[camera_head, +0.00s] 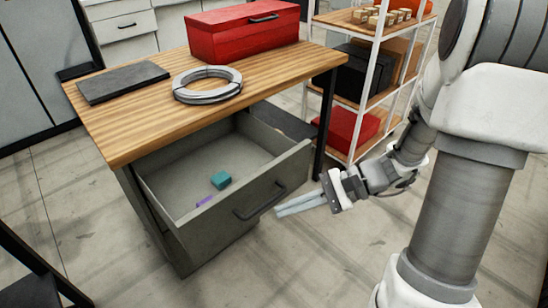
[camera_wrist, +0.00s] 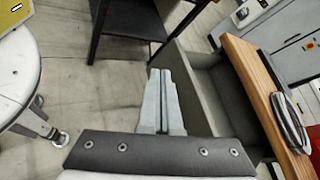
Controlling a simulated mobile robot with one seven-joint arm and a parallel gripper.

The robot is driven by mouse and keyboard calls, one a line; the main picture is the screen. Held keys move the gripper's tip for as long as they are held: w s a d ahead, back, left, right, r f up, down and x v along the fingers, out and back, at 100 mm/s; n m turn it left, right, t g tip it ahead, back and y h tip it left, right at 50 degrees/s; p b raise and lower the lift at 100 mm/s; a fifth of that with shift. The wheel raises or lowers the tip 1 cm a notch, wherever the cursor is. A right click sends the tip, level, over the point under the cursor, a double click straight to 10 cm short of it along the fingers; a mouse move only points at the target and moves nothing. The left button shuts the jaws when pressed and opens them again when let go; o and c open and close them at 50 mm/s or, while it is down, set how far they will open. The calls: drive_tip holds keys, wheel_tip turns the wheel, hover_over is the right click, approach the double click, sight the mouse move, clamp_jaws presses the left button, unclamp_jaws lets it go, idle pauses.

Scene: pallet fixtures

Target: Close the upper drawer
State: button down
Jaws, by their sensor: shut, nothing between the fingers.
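The upper drawer (camera_head: 276,176) of the grey cabinet under a wooden worktop is pulled well out. Its dark bar handle (camera_head: 260,201) is on the front panel. A teal block (camera_head: 221,180) and a small purple item (camera_head: 204,201) lie inside. My gripper (camera_head: 279,212) is shut and empty, its fingertips just right of the handle near the drawer front; I cannot tell whether they touch it. In the wrist view my gripper (camera_wrist: 162,73) points beside the open drawer (camera_wrist: 205,108), which is on its right.
On the worktop (camera_head: 130,129) are a red toolbox (camera_head: 240,40), a grey ring (camera_head: 207,86) and a dark slab (camera_head: 122,82). A shelf rack (camera_head: 350,98) with boxes stands behind at right. The floor before the drawer is clear.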

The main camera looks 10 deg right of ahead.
drive_tip(key=w+d+f+m+t+h+b, duration=0.2)
drive_tip(key=w+d+f+m+t, duration=0.4)
drive_tip(key=f+m, duration=0.25)
drive_tip(key=w+d+f+m+t+h+b, duration=0.1)
drive_tip(key=w+d+f+m+t+b, duration=0.2)
drive_tip(key=d+f+m+t, duration=0.45)
drive_tip(key=f+b+x, duration=0.2)
drive_tip(key=x, duration=1.3)
drive_tip(key=shift+s+a, duration=0.25)
